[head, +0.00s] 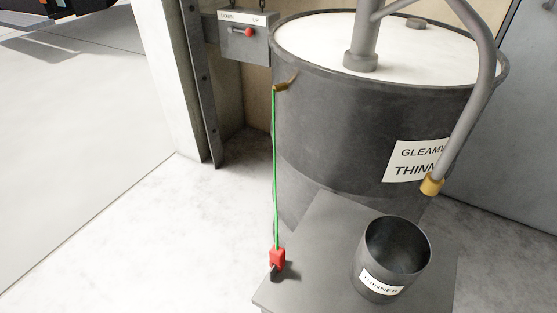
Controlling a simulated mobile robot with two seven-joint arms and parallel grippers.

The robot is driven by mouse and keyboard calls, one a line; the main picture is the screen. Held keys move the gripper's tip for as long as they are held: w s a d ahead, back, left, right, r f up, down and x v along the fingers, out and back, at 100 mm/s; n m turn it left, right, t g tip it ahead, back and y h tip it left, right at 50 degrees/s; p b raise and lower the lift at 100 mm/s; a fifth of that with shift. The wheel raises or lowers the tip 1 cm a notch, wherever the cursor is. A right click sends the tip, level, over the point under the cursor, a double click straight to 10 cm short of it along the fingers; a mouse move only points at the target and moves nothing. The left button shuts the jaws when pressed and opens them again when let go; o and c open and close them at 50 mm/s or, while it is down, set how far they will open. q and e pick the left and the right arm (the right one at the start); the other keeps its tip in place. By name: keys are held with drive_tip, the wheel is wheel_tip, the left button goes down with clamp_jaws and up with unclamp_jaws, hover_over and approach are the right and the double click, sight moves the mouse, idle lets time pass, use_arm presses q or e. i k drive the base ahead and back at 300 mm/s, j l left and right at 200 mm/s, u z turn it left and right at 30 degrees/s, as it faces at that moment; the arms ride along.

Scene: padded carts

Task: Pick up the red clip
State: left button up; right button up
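The red clip (277,259) is at the lower end of a green wire (275,170), at the left edge of the grey stand (318,225). A dark part shows just below it. I cannot tell whether it rests on the stand or hangs just beside it. The wire runs up to a brass-coloured fitting (281,87) on the rim side of the dark drum. Neither of my grippers is in the head view.
The large drum (330,130), labelled thinner, stands behind the stand. A dark open can (365,262) sits on the stand under a grey pipe with a brass tip (432,185). A switch box (243,34) is on the wall. The floor at left is clear.

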sight(277, 258)
drive_tip(key=l+z, duration=0.5)
drive_tip(key=j+z, duration=0.8)
drive_tip(key=j, duration=0.2)
drive_tip(key=k+j+z, duration=0.1)
drive_tip(key=j+z, duration=0.3)
drive_tip(key=k+j+z, duration=0.15)
drive_tip(key=j+z, duration=0.3)
drive_tip(key=j, duration=0.1)
